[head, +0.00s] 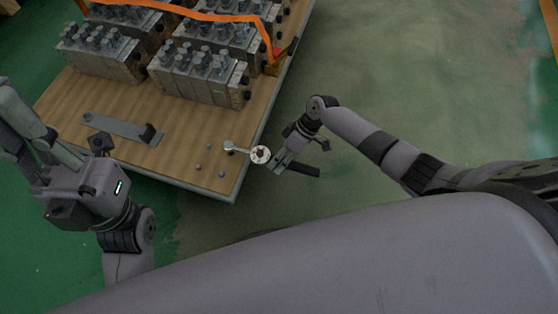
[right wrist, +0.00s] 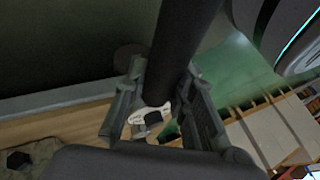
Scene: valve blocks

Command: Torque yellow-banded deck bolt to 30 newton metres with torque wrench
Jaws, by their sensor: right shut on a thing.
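The torque wrench reaches over the front right corner of the wooden deck (head: 190,130). It has a silver head (head: 229,146), a pale round dial (head: 260,155) and a dark handle (head: 304,170). My right gripper (head: 284,158) is shut on the wrench just off the deck edge. In the right wrist view the dark handle (right wrist: 183,45) passes between the fingers. Small bolts with teal (head: 209,146), reddish (head: 197,166) and blue (head: 222,174) marks show near the corner. I see no yellow band; the wrench head may cover a bolt. My left gripper (head: 30,135) is at the deck's left edge, its opening unclear.
Several metal valve blocks (head: 200,75) stand across the back of the deck, with an orange hose or strap (head: 200,14) over them. A flat grey bar with a dark end piece (head: 120,128) lies at the front left.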

